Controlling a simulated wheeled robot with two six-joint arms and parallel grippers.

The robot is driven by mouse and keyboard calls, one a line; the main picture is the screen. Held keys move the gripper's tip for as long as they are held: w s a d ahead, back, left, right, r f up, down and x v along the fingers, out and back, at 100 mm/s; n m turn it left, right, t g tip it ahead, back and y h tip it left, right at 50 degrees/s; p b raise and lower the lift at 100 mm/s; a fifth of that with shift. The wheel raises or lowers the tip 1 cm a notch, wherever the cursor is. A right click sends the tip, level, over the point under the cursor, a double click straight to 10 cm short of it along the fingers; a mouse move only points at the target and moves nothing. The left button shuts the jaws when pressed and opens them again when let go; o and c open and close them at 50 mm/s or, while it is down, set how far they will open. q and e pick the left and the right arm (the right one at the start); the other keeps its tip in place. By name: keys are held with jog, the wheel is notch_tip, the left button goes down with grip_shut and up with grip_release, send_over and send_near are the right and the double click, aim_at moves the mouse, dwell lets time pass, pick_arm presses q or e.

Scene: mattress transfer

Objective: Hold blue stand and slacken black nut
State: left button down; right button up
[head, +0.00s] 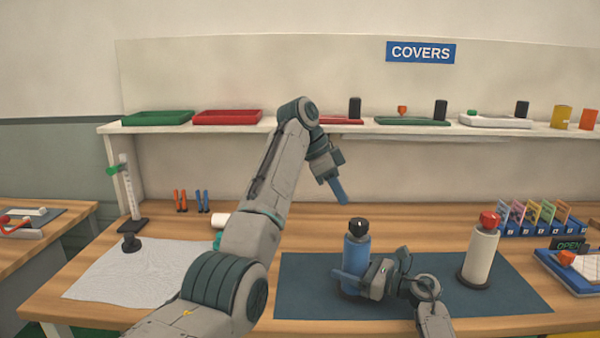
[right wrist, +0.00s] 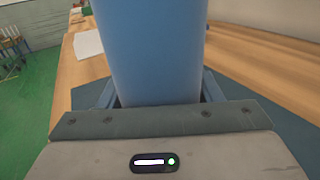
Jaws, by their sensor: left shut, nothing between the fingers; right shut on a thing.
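The blue stand (head: 356,254) stands upright on the dark blue mat (head: 300,300) in the head view, with the black nut (head: 358,225) on its top. My right gripper (head: 350,276) is shut around the stand's lower part. In the right wrist view the blue stand (right wrist: 152,50) fills the space between the fingers; its top is out of that view. My left gripper (head: 339,190) is shut and empty, above and slightly left of the black nut, apart from it, with its fingers pointing down.
A white stand (head: 480,252) with a red nut (head: 489,219) is on the mat's right. A white cloth (head: 130,272) lies left. A shelf (head: 400,129) with trays runs behind, under a COVERS sign (head: 420,52).

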jog(key=shift+r, duration=0.15)
jog(key=o, duration=1.8)
jog(key=shift+c, duration=0.2)
jog(key=shift+s, duration=0.1)
